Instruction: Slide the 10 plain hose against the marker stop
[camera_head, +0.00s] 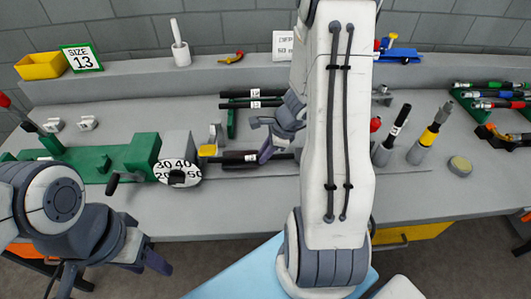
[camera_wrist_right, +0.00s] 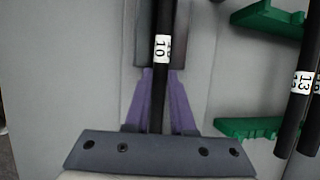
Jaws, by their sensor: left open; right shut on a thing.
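The plain black hose with a white 10 label (camera_wrist_right: 162,48) runs lengthwise between the purple fingers of my right gripper (camera_wrist_right: 161,75), which is shut on it. Its upper part passes along a dark block. In the head view the hose (camera_head: 284,156) lies level along the bench, partly hidden by my right gripper (camera_head: 266,150). A yellow piece (camera_head: 207,150) stands to its left, beside the crimper's round dial; it may be the marker stop, but I cannot tell, nor whether the hose end touches it. My left gripper (camera_head: 143,264) is open and empty, low in front of the bench.
The green crimper (camera_head: 120,160) with its number dial (camera_head: 178,172) stands left. Behind my right gripper, black hoses labelled 13 (camera_wrist_right: 302,84) rest on green holders (camera_wrist_right: 250,127). Cups with hoses (camera_head: 420,150) stand right. My right arm hides the bench middle. The front strip (camera_head: 240,220) is clear.

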